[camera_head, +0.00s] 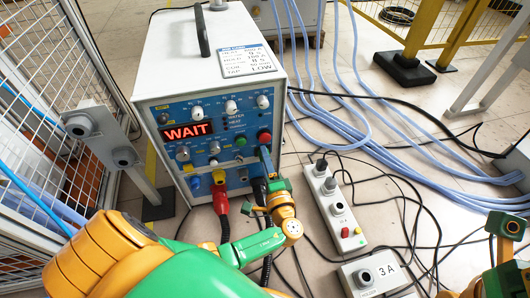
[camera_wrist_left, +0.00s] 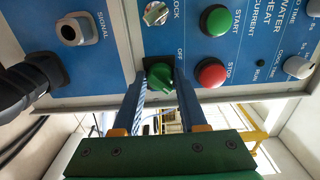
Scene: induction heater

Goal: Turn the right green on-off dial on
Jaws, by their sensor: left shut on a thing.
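The green on-off dial (camera_wrist_left: 160,77) sits at the edge of the blue control panel in the left wrist view, close to an "OFF" label. My left gripper (camera_wrist_left: 162,92) has its two dark fingers on either side of it and is shut on it. In the head view my left gripper (camera_head: 268,165) reaches the lower right of the front panel (camera_head: 213,127), and its fingers hide the dial there. I cannot tell exactly which way the dial points. Part of my right arm shows at the lower right of the head view, but its fingers do not show.
The heater's display (camera_head: 187,131) reads "WAIT". The red stop button (camera_wrist_left: 211,73) and green start button (camera_wrist_left: 215,20) are close to my left fingers. A red cable plug (camera_head: 220,195) is left of the gripper. A power strip (camera_head: 335,207) and several cables lie right.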

